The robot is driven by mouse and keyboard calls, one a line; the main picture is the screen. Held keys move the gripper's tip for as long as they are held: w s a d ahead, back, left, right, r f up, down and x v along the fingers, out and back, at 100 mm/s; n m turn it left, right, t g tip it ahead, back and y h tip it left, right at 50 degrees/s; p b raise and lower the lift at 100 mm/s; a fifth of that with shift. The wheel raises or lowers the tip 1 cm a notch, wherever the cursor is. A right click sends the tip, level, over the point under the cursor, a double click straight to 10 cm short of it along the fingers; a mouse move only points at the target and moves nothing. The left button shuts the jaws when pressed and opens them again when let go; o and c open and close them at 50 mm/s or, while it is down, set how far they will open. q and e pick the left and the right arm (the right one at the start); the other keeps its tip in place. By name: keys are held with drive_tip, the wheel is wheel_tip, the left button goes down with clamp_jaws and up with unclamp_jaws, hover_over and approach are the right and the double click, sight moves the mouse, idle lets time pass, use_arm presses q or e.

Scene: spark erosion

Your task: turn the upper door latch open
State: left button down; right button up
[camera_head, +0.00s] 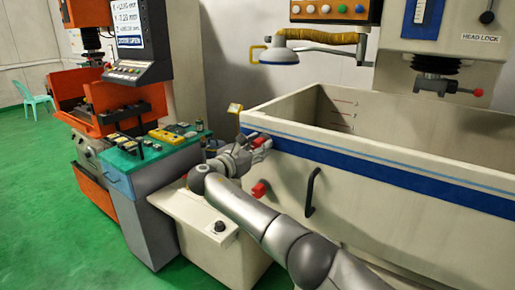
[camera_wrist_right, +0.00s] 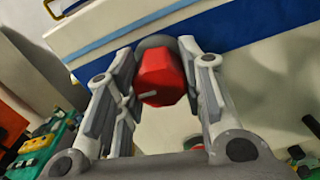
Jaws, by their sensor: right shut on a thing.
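The upper door latch is a red knob (camera_wrist_right: 160,75) on a grey round base, at the blue stripe near the tank's top left corner. In the head view only a little red of it shows at my right gripper (camera_head: 258,146). In the right wrist view my right gripper (camera_wrist_right: 160,62) has a finger on each side of the knob and is shut on it. A second, lower red latch (camera_head: 259,189) sits below on the tank's front. My left gripper is not in view.
The beige tank (camera_head: 420,215) has a black door handle (camera_head: 311,190) right of the lower latch. A green-topped tool cabinet (camera_head: 150,155) with small tools stands left of my right arm. A lamp (camera_head: 279,56) hangs above. Green floor lies open at the left.

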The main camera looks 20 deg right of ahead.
drive_tip(key=shift+f+m+b, duration=0.25)
drive_tip(key=shift+m+b, duration=0.3)
drive_tip(key=shift+m, duration=0.05)
drive_tip(key=m+b, duration=0.8)
drive_tip(key=b, duration=0.1)
drive_tip(key=shift+m, duration=0.4)
drive_tip(key=m+b, duration=0.3)
drive_tip(key=m, duration=0.1)
drive_tip(key=shift+r+m+b, duration=0.15)
drive_tip(key=shift+m+b, duration=0.9)
drive_tip(key=shift+m, duration=0.65)
drive_tip(key=o, duration=1)
drive_tip(key=shift+o, duration=0.2)
drive_tip(key=shift+r, duration=0.1)
